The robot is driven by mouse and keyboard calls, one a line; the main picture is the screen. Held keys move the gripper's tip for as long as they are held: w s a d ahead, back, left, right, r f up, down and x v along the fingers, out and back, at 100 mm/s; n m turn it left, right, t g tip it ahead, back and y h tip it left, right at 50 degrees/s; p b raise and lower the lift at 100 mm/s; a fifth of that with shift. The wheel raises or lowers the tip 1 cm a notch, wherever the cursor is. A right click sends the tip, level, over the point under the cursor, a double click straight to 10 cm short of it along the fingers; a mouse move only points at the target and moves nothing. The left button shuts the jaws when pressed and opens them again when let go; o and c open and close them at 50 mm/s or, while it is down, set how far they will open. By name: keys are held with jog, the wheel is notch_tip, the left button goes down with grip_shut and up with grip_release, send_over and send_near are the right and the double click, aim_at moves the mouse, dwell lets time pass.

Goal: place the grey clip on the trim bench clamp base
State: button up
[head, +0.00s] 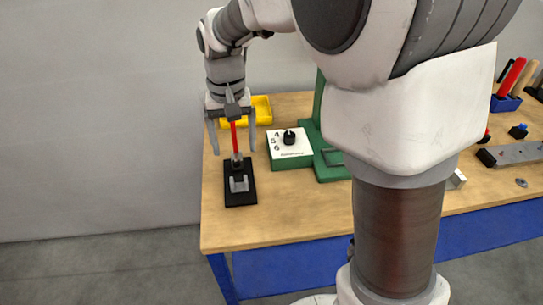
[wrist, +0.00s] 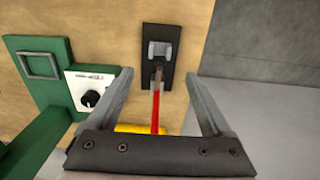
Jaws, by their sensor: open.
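The clamp base, a black plate (head: 240,201), lies near the left end of the wooden bench; it also shows in the wrist view (wrist: 161,30). A grey U-shaped piece, seemingly the grey clip (head: 239,184), sits on the plate and shows in the wrist view (wrist: 152,48). A red handle (head: 235,138) rises from the plate's far end toward my gripper. My gripper (head: 234,151) is open above that far end, with its fingers on either side of the red handle and apart from it. Nothing is seen held. In the wrist view my gripper (wrist: 158,75) partly covers the handle's surroundings.
A green stand with a white dial panel (head: 291,143) stands close to the right of the plate. A yellow tray (head: 262,109) lies behind. Tools in a blue holder (head: 506,103) and a grey metal bar (head: 516,154) are at far right. Bare bench lies in front of the plate.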

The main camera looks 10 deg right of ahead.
jog(key=s+d+r+t, duration=0.2)
jog(key=s+d, duration=0.4)
jog(key=s, duration=0.3)
jog(key=s+d+r+t, duration=0.3)
jog(key=s+d+r, duration=0.2)
jog(key=s, duration=0.4)
jog(key=shift+s+d+r+t, duration=0.3)
jog(key=shift+s+d, duration=0.05)
jog(key=shift+d, duration=0.35)
notch_tip(320, 180, up, 4)
jog(key=p, duration=0.4)
